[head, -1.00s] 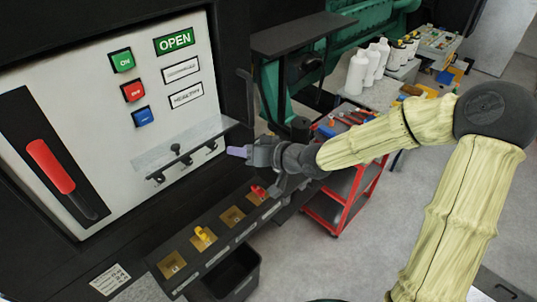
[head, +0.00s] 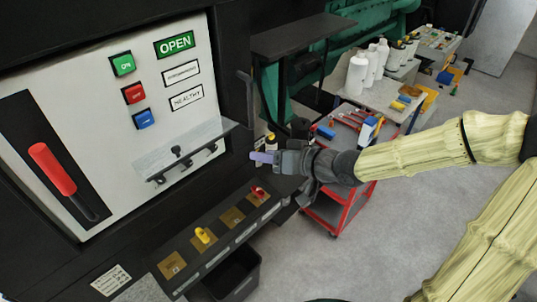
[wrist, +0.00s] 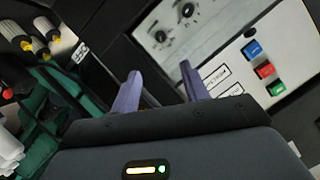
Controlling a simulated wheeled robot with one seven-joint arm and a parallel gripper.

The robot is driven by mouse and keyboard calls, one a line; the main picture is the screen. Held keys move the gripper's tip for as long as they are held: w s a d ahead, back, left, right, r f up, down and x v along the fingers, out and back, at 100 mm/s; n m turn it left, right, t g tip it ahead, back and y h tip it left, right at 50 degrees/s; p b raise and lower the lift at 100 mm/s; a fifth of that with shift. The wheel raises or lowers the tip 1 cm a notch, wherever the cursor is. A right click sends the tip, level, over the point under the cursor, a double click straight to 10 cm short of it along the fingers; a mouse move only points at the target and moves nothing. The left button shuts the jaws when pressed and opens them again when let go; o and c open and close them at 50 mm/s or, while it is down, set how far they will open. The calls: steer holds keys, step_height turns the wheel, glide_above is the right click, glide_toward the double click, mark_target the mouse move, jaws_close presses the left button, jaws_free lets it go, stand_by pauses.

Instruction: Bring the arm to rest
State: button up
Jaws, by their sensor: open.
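My gripper (head: 264,157) is in the middle of the head view, in front of the right side of the switch panel and clear of it. In the wrist view its two purple fingers (wrist: 158,90) are spread apart with nothing between them. My arm reaches in from the right of the head view, over the red cart. The panel (head: 90,140) has a green OPEN sign (head: 175,43), green, red and blue buttons, and a red lever (head: 52,168) in a black slot.
Below the panel, a ledge (head: 205,245) holds yellow and red pieces on brass plates. A black bin (head: 232,275) stands under it. A red cart (head: 340,210) with tools is behind my gripper. White bottles (head: 357,73) stand on a table behind. Grey floor (head: 400,225) is open at the right.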

steer(key=s+d+f+m+g+h+b, duration=0.1)
steer(key=s+d+f+h, duration=0.1)
steer(key=d+f+h, duration=0.35)
steer(key=s+d+f+m+g+h+b, duration=0.1)
steer(key=d+f+h+b, duration=0.15)
steer(key=f, duration=0.65)
steer(key=s+d+m+g+h+b, duration=0.2)
steer(key=s+d+m+h, duration=0.1)
steer(key=s+d, duration=0.6)
steer(key=shift+s+d+r+m+h, duration=0.25)
steer(key=shift+s+d+m+h, duration=0.15)
steer(key=shift+d+h, duration=0.45)
steer(key=shift+w, duration=0.1)
